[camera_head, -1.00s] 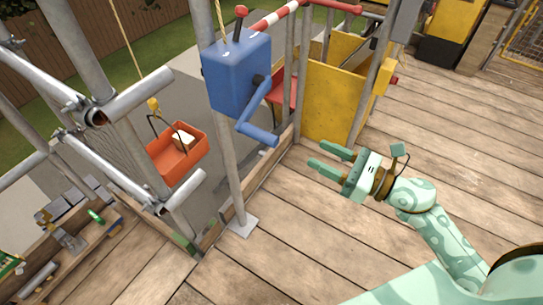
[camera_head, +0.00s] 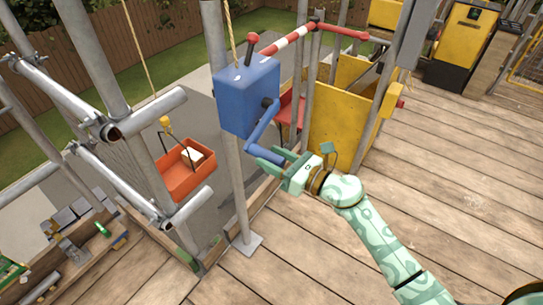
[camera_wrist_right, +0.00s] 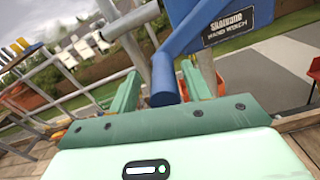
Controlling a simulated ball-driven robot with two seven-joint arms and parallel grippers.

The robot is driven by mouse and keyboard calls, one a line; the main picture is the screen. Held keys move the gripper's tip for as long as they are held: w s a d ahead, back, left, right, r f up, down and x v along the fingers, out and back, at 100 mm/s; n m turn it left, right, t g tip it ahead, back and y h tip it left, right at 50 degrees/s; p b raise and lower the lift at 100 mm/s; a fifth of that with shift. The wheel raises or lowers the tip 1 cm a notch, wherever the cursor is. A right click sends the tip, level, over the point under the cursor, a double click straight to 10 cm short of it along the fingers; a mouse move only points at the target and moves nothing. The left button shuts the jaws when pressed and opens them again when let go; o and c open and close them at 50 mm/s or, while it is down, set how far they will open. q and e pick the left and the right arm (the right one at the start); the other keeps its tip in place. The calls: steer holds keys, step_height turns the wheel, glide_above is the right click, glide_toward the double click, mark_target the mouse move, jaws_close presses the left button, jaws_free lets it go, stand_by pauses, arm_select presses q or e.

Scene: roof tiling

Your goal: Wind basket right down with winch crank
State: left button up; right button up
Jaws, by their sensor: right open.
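The blue winch (camera_head: 246,95) is fixed to a grey upright pole, with a small red-knobbed lever on top. Its blue crank (camera_head: 259,128) hangs down and ends in a sideways handle (camera_head: 267,155). My right gripper (camera_head: 276,161) is open at the handle's free end. In the right wrist view the handle (camera_wrist_right: 164,82) lies between its two green fingers; whether they touch it I cannot tell. The orange basket (camera_head: 187,180) hangs from a rope left of the winch, beyond the scaffold edge, with a pale block (camera_head: 191,155) in it. My left gripper is out of view.
Scaffold tubes (camera_head: 150,112) stand at the left. A red and white bar (camera_head: 296,36) and a yellow panel (camera_head: 338,120) stand behind and right of the winch. The plank deck (camera_head: 450,170) is clear on the right.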

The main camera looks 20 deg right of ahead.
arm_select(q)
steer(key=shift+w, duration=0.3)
arm_select(e)
steer(key=shift+w+a, duration=0.3)
steer(key=shift+w, duration=0.05)
